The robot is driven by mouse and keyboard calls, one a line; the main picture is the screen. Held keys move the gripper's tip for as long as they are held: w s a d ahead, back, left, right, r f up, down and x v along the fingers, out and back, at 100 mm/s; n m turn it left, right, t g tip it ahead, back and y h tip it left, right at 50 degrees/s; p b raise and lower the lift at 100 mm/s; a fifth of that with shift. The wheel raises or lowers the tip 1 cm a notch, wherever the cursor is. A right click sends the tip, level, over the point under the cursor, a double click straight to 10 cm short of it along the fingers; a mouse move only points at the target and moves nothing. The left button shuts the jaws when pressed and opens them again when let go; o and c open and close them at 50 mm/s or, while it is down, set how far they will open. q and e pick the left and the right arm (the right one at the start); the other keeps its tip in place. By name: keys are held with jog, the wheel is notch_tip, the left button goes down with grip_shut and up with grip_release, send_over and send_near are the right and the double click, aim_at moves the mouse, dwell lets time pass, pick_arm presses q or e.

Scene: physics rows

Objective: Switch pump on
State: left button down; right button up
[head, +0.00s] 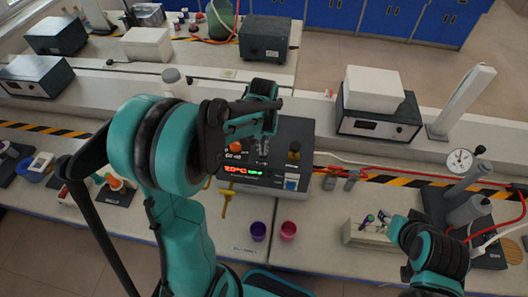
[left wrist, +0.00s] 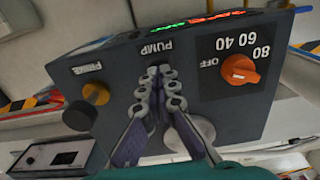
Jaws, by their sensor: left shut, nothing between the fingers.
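The dark grey pump unit (head: 298,130) stands on the bench in the head view, with a lit red and green display (head: 242,170). In the left wrist view its panel (left wrist: 215,45) appears upside down. The PUMP label (left wrist: 157,48) is right by my left fingertips (left wrist: 160,76), which hide whatever control sits there. I cannot tell whether they touch it. An orange dial (left wrist: 240,70) marked OFF, 40, 60, 80 and a dark PRIME knob (left wrist: 95,93) flank them. My left gripper (head: 263,148) is shut and empty. My right gripper (head: 384,219) is small and unclear, near a pale block.
The pale block (head: 365,235), a pressure gauge (head: 460,161) and red tubing are at right. A white box (head: 373,88) sits behind right.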

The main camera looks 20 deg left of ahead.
pick_arm(q)
jog(key=shift+f+b, duration=0.75)
jog(key=shift+f, duration=0.2)
dwell(0.3)
jog(key=shift+r+p, duration=2.5)
jog(key=shift+r, duration=1.05)
